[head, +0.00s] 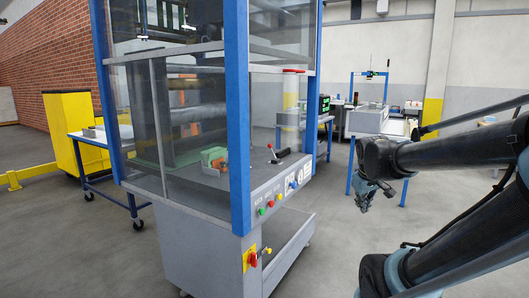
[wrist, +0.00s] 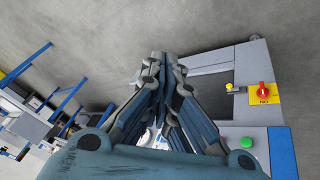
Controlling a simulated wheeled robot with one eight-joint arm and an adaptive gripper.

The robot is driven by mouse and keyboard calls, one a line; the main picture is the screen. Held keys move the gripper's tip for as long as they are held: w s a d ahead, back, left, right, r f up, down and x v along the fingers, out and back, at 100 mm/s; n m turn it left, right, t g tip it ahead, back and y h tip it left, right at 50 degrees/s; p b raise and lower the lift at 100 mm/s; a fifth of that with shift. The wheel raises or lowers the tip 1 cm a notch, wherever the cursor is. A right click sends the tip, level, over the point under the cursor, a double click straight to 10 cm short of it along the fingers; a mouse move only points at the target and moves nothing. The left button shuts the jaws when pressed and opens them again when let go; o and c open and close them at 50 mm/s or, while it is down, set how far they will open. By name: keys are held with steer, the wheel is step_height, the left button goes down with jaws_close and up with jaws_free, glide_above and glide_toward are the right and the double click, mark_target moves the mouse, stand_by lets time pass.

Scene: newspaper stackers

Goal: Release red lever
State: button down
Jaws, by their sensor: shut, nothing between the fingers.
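A lever with a small red tip (head: 270,147) stands on the front ledge of the blue-framed machine in the head view, beside a black handle. A red rotary switch (head: 251,257) on a yellow plate is on the machine's lower corner; it also shows at the right of the wrist view (wrist: 264,89). I cannot tell which of the two is the red lever. My gripper (head: 375,200) is right of the machine in the head view, apart from it. In the wrist view my gripper (wrist: 162,58) has its fingers together, empty, left of the red switch.
The machine (head: 238,130) has glass panels and a blue frame. Coloured buttons (head: 270,204) line its front. A yellow cabinet (head: 74,135) and workbench stand left, and a blue-legged table (head: 367,122) stands behind my gripper. Grey floor (head: 335,240) between machine and arm is clear.

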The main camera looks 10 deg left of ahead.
steer(key=w+a+r+n+t+y, duration=0.1)
steer(key=w+a+r+n+t, duration=0.15)
steer(key=w+a, duration=0.5)
steer(key=w+a+r+n+t, duration=0.1)
steer(key=w+a+r+n, duration=0.25)
steer(key=w, duration=0.75)
steer(key=w+a+r+n+t+y, duration=0.15)
steer(key=w+a+n, duration=0.25)
steer(key=w+a, duration=0.4)
steer(key=w+a+f+n+t+y, duration=0.1)
steer(key=w+a+n, duration=0.4)
steer(key=a, duration=0.7)
steer(key=w+a+f+n+t+y, duration=0.1)
steer(key=w+a+n, duration=0.4)
steer(key=a, duration=0.8)
steer(key=w+t+y, duration=0.1)
steer(key=w+y, duration=0.1)
steer(key=w, duration=0.1)
steer(key=shift+w+a+n, duration=0.25)
steer(key=shift+a+n, duration=0.05)
steer(key=shift+w, duration=0.1)
steer(key=x, duration=1)
steer(key=shift+w, duration=0.1)
steer(key=d, duration=0.1)
steer(key=d+r, duration=0.1)
steer(key=d, duration=0.1)
steer(key=shift+w+r, duration=0.1)
steer(key=shift+d+r, duration=0.2)
steer(key=shift+d, duration=0.15)
